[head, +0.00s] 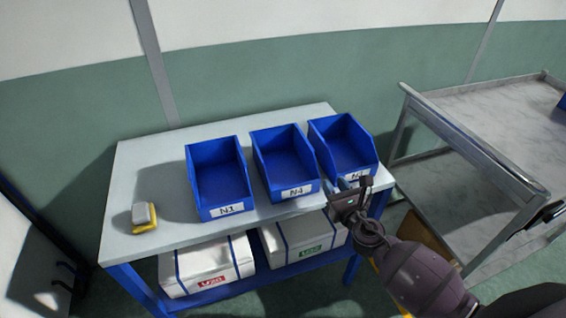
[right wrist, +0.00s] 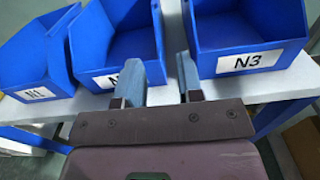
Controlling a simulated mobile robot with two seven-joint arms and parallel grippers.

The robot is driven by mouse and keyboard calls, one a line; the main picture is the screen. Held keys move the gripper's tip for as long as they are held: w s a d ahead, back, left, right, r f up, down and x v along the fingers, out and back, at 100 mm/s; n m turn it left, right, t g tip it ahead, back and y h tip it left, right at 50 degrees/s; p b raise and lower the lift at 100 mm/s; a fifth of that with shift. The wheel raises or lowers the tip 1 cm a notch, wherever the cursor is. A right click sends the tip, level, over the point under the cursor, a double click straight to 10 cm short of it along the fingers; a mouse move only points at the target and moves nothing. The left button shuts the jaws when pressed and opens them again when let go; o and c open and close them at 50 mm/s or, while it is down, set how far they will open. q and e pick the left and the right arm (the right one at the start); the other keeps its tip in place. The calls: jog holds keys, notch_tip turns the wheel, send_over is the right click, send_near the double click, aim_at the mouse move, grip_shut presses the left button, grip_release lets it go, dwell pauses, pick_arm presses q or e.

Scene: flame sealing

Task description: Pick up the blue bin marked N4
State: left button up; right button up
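The blue bin marked N4 (head: 286,165) is the middle one of three open blue bins on a white-topped table (head: 160,165). It looks empty, and its label faces front. In the right wrist view it is the middle bin (right wrist: 112,40), with its label partly hidden by a finger. My right gripper (head: 345,186) is at the table's front edge, right of the N4 label. In the right wrist view its two fingers (right wrist: 158,78) are apart with nothing held, near the bin's front right corner. I cannot tell if they touch it. My left gripper is not in view.
The bin N1 (head: 218,180) stands left of it, and bin N3 (right wrist: 248,35) close on the right. A yellow-and-white item (head: 144,217) lies on the left tabletop. White boxes (head: 207,266) sit on the shelf below. A grey metal cart (head: 480,140) stands at right.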

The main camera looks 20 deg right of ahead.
jog(key=w, duration=0.5)
jog(key=shift+w+a, duration=0.15)
jog(key=shift+w, duration=0.15)
jog(key=shift+w+a+b, duration=0.2)
jog(key=shift+w, duration=1.1)
jog(key=shift+w+a+b, duration=0.2)
jog(key=shift+w, duration=1.1)
grip_shut()
